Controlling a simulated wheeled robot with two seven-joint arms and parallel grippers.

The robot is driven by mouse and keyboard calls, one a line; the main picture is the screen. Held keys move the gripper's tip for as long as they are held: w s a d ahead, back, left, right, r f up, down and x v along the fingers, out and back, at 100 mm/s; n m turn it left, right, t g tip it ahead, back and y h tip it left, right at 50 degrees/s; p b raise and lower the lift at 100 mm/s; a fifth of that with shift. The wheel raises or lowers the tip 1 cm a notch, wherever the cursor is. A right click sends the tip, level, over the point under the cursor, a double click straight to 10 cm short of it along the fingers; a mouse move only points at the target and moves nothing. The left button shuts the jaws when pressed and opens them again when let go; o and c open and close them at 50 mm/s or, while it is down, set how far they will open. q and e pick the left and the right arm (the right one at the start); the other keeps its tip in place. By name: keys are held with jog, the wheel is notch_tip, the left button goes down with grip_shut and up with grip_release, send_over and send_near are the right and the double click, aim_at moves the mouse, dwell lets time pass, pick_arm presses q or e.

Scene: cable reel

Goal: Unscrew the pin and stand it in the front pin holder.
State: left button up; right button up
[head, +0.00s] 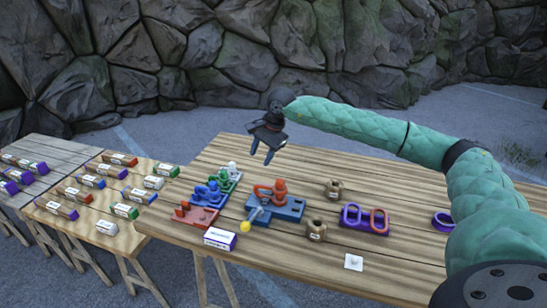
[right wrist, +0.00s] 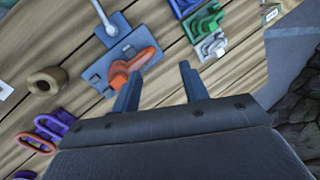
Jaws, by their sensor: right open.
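A blue base (head: 288,208) on the near table carries an orange fitting (head: 279,188) with an upright part and a side arm. The orange fitting also shows in the right wrist view (right wrist: 135,62). I cannot tell which part is the pin. Two brown round holders stand to the right of the base: a front one (head: 316,229) and a back one (head: 334,188). One brown holder shows in the right wrist view (right wrist: 44,80). My right gripper (head: 260,157) is open and empty, above and behind the blue base, apart from it. My left gripper is out of view.
Red (head: 196,216), blue and green fittings stand left. A white-purple box (head: 220,239) lies at the front edge.

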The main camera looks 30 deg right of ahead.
jog(key=s+d+n, duration=0.1)
jog(key=s+d+g+h, duration=0.1)
jog(key=s+d+n+g+h, duration=0.1)
jog(key=s+d, duration=0.1)
jog(key=shift+s+f+n, duration=0.1)
jog(key=shift+f+n, duration=0.2)
jog(key=shift+f, duration=0.1)
jog(key=shift+s+d+n+g+h, duration=0.2)
jog(key=shift+s+n+g+h, duration=0.05)
jog(key=shift+n+g+h, duration=0.05)
jog(key=shift+w+f+n, duration=0.1)
jog(key=shift+f+n, duration=0.05)
jog(key=shift+n, duration=0.15)
jog(key=shift+f+b, duration=0.3)
jog(key=shift+f, duration=1.6)
jog(key=shift+r, duration=0.15)
jog(key=shift+m, duration=0.7)
jog(key=m, duration=0.7)
jog(key=shift+m, duration=0.3)
jog(key=m, duration=0.8)
jog(key=shift+m, duration=0.4)
jog(key=m, duration=0.8)
jog(key=shift+m, duration=0.3)
jog(key=m, duration=0.9)
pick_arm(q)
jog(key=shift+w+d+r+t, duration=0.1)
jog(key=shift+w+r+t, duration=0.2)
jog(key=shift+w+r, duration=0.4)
pick_arm(e)
jog(key=shift+m, duration=0.3)
